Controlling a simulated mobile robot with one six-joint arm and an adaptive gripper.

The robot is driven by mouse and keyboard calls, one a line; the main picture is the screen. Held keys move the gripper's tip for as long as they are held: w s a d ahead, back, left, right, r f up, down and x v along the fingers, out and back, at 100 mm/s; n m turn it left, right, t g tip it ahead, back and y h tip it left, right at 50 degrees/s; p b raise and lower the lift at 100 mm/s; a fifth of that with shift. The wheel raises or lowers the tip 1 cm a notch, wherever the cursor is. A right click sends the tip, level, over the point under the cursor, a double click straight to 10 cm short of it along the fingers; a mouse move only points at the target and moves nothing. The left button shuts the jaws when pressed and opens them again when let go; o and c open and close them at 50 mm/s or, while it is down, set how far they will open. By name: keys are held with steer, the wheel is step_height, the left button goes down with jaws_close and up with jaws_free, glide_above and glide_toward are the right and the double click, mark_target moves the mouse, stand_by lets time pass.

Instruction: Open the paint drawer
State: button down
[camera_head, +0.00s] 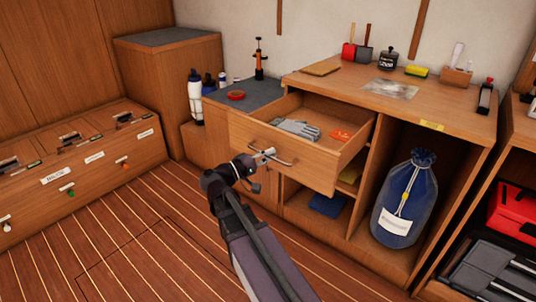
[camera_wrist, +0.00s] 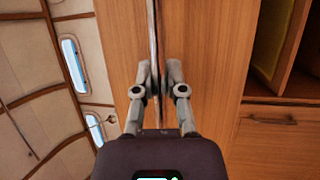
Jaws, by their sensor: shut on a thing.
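The wooden drawer (camera_head: 283,163) in the cabinet is pulled well out. Grey gloves (camera_head: 297,129) and an orange item (camera_head: 341,135) lie inside it. A metal bar handle (camera_head: 283,159) runs along its front. My gripper (camera_head: 264,156) is shut on this handle near its left part. In the wrist view the gripper's two fingers (camera_wrist: 159,78) close on either side of the handle (camera_wrist: 153,30), with the drawer front (camera_wrist: 203,40) behind. No label is readable on this drawer.
Below the drawer are open shelves with a blue item (camera_head: 327,204) and a blue sack (camera_head: 405,199) at right. The cabinet top holds a brush, a jar and a sponge. A labelled bench (camera_head: 82,180) stands left; the striped floor (camera_head: 130,230) between is clear.

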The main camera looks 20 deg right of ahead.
steer(key=shift+w, duration=0.25)
steer(key=c, duration=0.7)
jaws_free()
steer(key=shift+s+d, duration=0.1)
steer(key=shift+s, duration=0.15)
steer(key=shift+s+d, duration=0.1)
